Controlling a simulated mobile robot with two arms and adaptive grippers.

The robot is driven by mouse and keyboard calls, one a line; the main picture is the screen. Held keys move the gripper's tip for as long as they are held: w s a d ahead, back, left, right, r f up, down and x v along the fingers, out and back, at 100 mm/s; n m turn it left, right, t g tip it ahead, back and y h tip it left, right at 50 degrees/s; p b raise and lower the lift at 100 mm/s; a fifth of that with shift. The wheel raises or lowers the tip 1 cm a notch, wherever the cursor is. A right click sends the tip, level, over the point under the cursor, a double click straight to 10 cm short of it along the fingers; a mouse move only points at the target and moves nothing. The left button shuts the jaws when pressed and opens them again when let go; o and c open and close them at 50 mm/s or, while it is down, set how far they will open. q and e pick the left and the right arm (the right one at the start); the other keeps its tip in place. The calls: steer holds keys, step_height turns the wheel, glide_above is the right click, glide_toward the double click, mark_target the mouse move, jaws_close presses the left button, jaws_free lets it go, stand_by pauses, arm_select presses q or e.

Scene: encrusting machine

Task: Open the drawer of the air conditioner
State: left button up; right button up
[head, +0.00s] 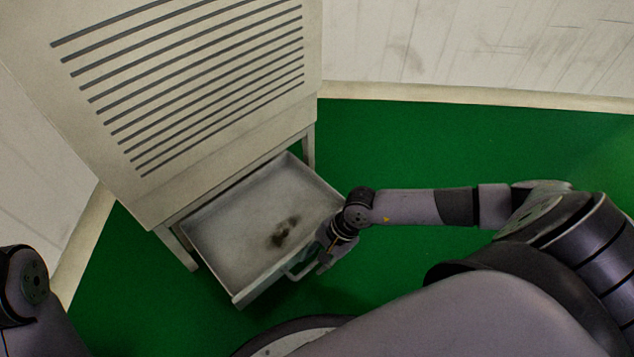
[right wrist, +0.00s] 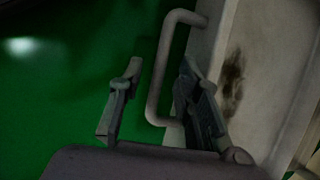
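The air conditioner (head: 215,125) is a pale beige cabinet with dark slats on its front, standing at the upper left of the head view. Its grey drawer (head: 235,225) is pulled out below the slats, with a dark stain on its floor. The drawer's bar handle (head: 298,272) also shows in the right wrist view (right wrist: 156,85). My right gripper (head: 324,262) is at the handle. In the right wrist view its two fingers (right wrist: 160,80) are apart, one on each side of the handle bar, with visible space around it. My left gripper is out of view.
Pale walls (head: 480,50) stand behind and at the left. The cabinet's legs (head: 177,250) flank the drawer.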

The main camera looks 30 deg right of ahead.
steer(key=v, duration=1.2)
steer(key=shift+a, duration=0.1)
